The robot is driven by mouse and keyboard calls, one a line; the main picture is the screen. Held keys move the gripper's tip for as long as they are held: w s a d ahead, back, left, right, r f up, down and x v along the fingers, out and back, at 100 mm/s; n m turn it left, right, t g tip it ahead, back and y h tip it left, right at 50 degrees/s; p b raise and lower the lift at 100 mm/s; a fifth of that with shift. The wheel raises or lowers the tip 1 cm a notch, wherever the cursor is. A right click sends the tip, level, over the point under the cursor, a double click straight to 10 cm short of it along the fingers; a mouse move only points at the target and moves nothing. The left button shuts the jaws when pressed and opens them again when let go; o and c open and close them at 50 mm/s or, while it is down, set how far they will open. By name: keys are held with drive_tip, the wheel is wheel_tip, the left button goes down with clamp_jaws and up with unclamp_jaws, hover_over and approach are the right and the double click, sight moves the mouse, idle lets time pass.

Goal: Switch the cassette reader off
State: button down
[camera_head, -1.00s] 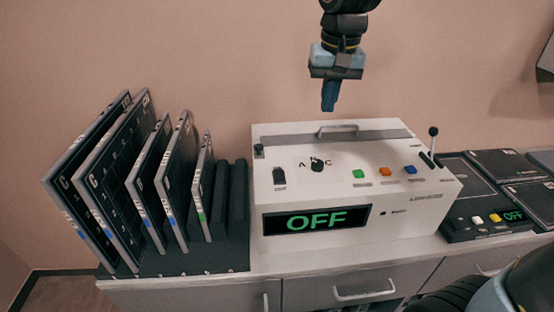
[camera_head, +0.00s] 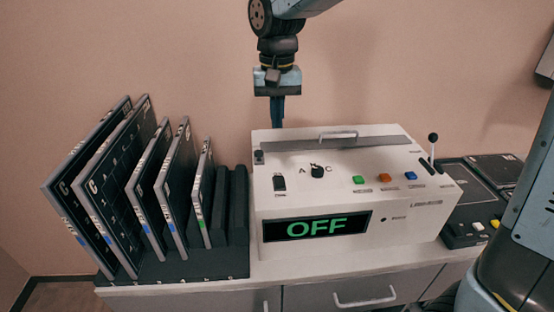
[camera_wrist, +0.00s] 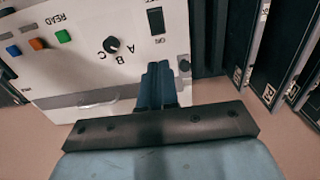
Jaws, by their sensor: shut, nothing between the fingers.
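The cassette reader (camera_head: 405,215) is a white box on the counter, and its front display (camera_head: 316,227) reads OFF in green. A black rocker switch (camera_head: 279,183) sits at the left of its top panel, and it also shows in the wrist view (camera_wrist: 156,21). A black knob (camera_head: 317,171) marked A, B, C is right of the switch. Green (camera_head: 358,180), orange (camera_head: 385,177) and blue (camera_head: 410,175) buttons follow, with an upright lever (camera_head: 433,147) at the right. My gripper (camera_head: 277,124) points down, shut and empty, above the reader's back left corner, apart from the switch.
A rack (camera_head: 190,264) of upright cassettes (camera_head: 118,180) stands close to the reader's left. A dark unit (camera_head: 472,232) with small buttons lies to the right, partly hidden by my own body. The wall is close behind.

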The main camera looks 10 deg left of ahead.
sight(277, 175)
wheel_tip(277, 175, down, 14)
idle(0.6)
drive_tip(key=shift+w+f, duration=0.1)
drive_tip(key=shift+f, duration=0.05)
idle(0.3)
idle(0.3)
drive_tip(key=shift+s+d+r, duration=0.15)
drive_tip(key=shift+s+r, duration=0.25)
drive_tip(key=shift+s, duration=0.35)
wheel_tip(277, 175, up, 14)
drive_tip(key=w, duration=0.2)
drive_tip(key=shift+w+a+f, duration=0.2)
drive_tip(key=shift+w+a, duration=0.1)
drive_tip(key=shift+w, duration=0.05)
